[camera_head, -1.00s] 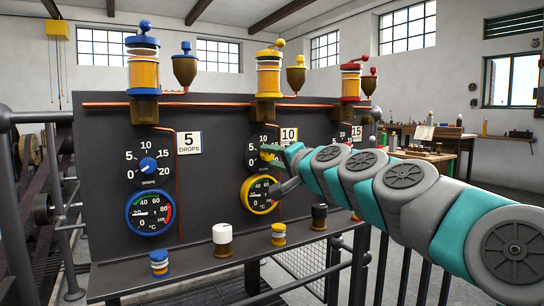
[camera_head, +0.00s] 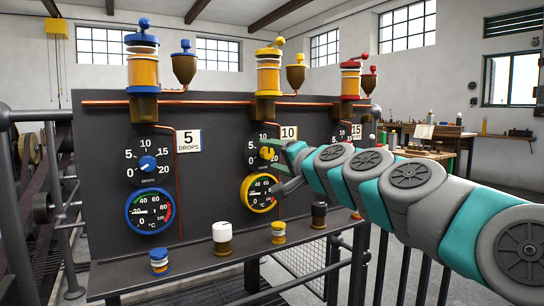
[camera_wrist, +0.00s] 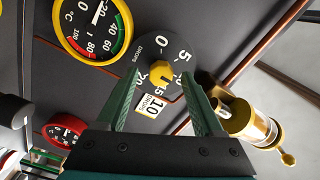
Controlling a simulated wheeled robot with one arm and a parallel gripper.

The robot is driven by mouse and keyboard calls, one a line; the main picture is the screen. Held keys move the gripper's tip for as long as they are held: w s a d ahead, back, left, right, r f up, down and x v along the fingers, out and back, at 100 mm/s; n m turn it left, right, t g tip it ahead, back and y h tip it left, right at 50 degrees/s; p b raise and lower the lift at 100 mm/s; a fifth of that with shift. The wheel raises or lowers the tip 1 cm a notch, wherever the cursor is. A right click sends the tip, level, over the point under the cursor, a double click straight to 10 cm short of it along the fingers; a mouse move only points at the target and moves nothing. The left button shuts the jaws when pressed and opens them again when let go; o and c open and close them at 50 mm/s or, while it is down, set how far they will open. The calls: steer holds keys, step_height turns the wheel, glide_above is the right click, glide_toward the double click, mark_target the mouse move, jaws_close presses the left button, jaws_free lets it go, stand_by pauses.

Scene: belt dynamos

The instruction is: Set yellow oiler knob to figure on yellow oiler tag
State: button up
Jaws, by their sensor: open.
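The yellow oiler knob (camera_head: 267,153) sits on a black dial marked 0 to 20 on the dark panel. It also shows in the wrist view (camera_wrist: 161,73). In the head view its bar looks roughly upright, towards the 10; its exact setting is hard to read. The yellow oiler tag (camera_head: 289,133) reads 10; in the wrist view it reads 10 DROPS (camera_wrist: 152,107). My gripper (camera_wrist: 162,82) is open, its green fingers either side of the knob, with visible gaps. In the head view my gripper (camera_head: 286,152) hides the dial's right part.
A yellow-rimmed gauge (camera_head: 260,193) is just below the dial. The blue dial's knob (camera_head: 148,163) is to the left. The red dial is partly hidden behind my arm. Jars and small oilers, including a white-topped jar (camera_head: 222,232), stand on the ledge below. A copper pipe (camera_head: 205,104) crosses above.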

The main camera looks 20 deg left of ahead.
steer(key=v, duration=0.7)
